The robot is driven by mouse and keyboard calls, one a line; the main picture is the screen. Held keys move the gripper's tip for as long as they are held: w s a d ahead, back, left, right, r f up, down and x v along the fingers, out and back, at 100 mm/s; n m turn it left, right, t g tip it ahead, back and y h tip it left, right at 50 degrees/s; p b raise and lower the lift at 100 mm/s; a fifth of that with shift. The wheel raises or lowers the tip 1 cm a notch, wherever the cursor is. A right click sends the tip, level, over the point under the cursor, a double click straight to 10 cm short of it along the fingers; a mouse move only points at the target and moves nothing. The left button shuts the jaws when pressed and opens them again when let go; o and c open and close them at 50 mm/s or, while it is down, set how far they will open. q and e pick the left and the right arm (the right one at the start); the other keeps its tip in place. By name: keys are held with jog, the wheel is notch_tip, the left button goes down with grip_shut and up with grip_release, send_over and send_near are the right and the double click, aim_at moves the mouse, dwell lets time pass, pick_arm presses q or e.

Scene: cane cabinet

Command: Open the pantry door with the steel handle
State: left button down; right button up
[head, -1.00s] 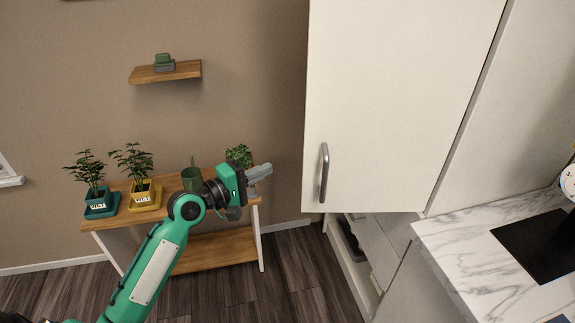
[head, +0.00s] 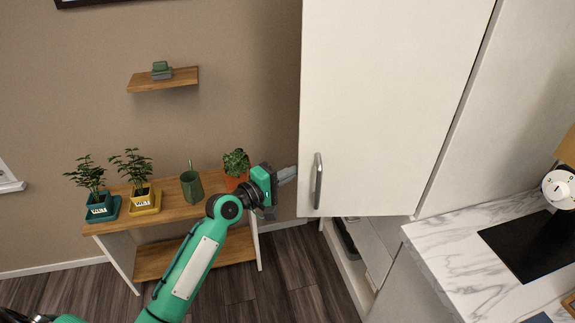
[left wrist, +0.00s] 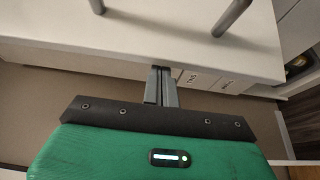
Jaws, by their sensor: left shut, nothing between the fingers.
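The pantry door (head: 385,100) is a tall white panel right of centre in the head view. Its steel handle (head: 318,181) is a grey vertical bar near the lower left edge. In the left wrist view, the white door (left wrist: 165,30) fills the top, and two grey parts of the handle (left wrist: 232,15) show, cut off by the frame's top edge. My left gripper (head: 288,176) is shut and empty, just left of the door's edge and the handle, not around it. Its closed fingers also show in the left wrist view (left wrist: 161,87). My right gripper is out of view.
Below the door, a low cabinet part (head: 350,265) with dark contents shows. A marble counter (head: 440,245) with a black hob is at right. A wooden plant stand (head: 165,212) with potted plants stands behind my left arm. A wall shelf (head: 165,81) hangs above.

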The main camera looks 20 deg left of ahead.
pick_arm(q)
jog(key=shift+s, duration=0.1)
dwell(0.3)
jog(key=s+p, duration=0.1)
jog(key=p, duration=0.1)
jog(key=s+d+n+y+p, duration=0.1)
jog(key=s+p, duration=0.1)
jog(key=s+d+t+y+p, duration=0.1)
jog(key=shift+s+r+p, duration=0.2)
jog(key=shift+s+p, duration=0.15)
jog(key=shift+p, duration=0.05)
jog(key=s, duration=0.1)
jog(key=s+d, duration=0.1)
jog(key=s+d+p, duration=0.1)
jog(key=s, duration=0.1)
jog(key=shift+d+f, duration=0.1)
jog(key=shift+f, duration=0.1)
